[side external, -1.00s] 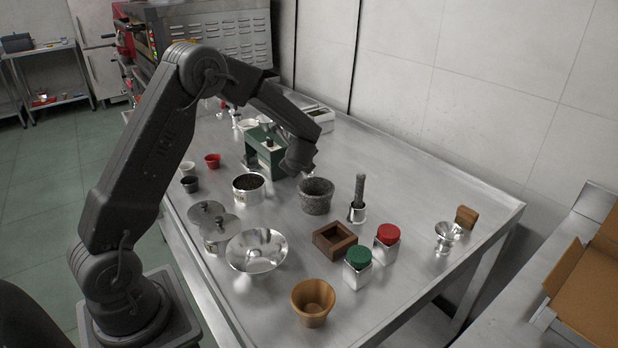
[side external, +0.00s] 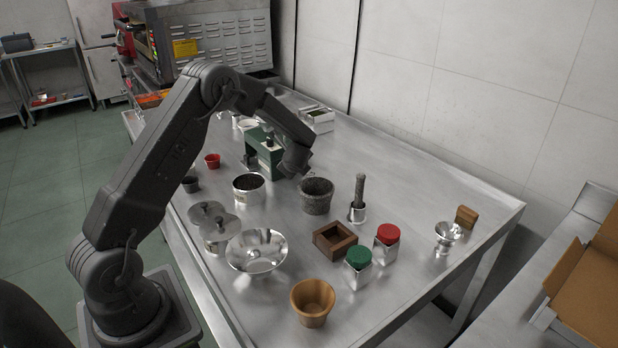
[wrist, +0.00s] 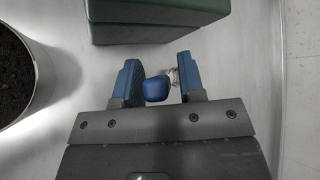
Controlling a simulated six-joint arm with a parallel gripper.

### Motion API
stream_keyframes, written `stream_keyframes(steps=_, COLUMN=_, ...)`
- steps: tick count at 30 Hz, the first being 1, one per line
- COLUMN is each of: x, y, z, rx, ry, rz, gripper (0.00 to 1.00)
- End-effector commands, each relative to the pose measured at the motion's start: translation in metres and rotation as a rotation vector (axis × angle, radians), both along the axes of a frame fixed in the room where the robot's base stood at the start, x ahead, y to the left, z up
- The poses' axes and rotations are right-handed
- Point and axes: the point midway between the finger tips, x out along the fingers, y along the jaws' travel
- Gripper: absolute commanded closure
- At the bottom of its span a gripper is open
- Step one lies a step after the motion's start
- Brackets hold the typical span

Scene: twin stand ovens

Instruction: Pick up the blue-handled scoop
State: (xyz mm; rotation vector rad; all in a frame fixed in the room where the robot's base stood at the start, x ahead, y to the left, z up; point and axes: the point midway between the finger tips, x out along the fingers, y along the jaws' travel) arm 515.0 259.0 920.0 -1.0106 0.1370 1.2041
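The scoop's blue handle (wrist: 157,89) shows in the wrist view between the two blue fingers of my gripper (wrist: 158,68). The handle lies close to the left finger, with a narrow gap to the right finger. The gripper is open. A small shiny part beside the handle, near the right finger, may be the scoop's metal; most of the scoop is hidden. In the side view my gripper end (side external: 291,166) is low over the table, just right of a green block-like device (side external: 258,143), and the scoop cannot be made out.
The green device also shows just ahead of the fingers in the wrist view (wrist: 155,20). A steel pot with dark contents (wrist: 30,65) is at left. A stone mortar (side external: 317,200) stands in front of the gripper in the side view.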

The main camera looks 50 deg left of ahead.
Motion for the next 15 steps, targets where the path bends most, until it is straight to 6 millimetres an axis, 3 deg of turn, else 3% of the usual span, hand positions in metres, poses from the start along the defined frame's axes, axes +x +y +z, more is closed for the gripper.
stream_keyframes(steps=11, x=-0.0001, y=-0.0002, z=0.0002, rx=0.0, ry=0.0, rz=0.0, gripper=1.0)
stream_keyframes(steps=15, x=0.0, y=-0.0002, z=0.0005, rx=0.0, ry=-0.001, rz=0.001, gripper=1.0)
